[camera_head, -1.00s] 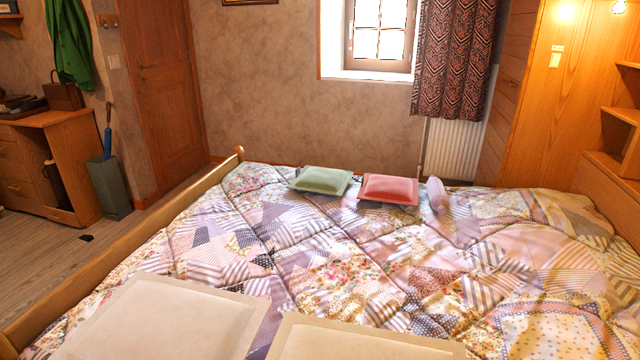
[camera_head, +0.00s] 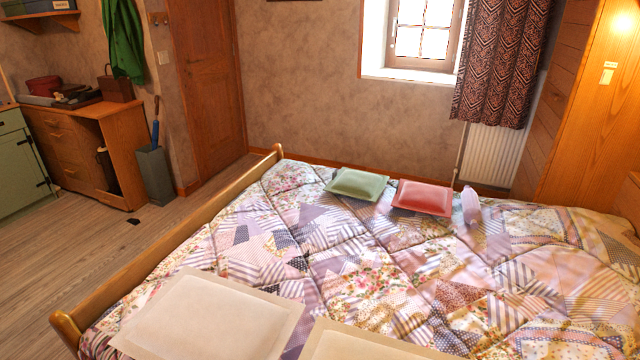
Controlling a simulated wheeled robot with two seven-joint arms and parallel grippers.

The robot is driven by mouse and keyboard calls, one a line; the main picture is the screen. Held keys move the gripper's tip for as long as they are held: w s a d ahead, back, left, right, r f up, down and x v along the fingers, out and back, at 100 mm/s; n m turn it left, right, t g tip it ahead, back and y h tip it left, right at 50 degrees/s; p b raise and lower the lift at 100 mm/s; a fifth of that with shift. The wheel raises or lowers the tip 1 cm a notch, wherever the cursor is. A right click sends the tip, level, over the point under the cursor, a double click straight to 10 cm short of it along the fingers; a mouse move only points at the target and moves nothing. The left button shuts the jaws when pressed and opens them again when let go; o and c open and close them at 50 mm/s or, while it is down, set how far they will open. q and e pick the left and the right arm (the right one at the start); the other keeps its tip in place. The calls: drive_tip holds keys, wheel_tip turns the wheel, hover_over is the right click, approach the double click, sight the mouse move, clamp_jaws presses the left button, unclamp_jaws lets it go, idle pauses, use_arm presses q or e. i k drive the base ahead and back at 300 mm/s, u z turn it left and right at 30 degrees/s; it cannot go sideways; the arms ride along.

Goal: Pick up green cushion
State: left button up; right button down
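The green cushion (camera_head: 357,184) lies flat on the far end of the bed, close to the wall below the window. It is fully visible and sits just left of a red cushion (camera_head: 422,197). Neither of my grippers is in view.
The bed (camera_head: 330,245) has a patchwork quilt and a raised wooden edge (camera_head: 170,250) on its left. Two cream cushions (camera_head: 212,318) (camera_head: 365,345) lie at the near end.

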sight(349, 182)
drive_tip(key=u, duration=2.25)
drive_tip(key=i, duration=5.2)
drive_tip(key=z, duration=3.15)
drive_tip(key=i, duration=6.45)
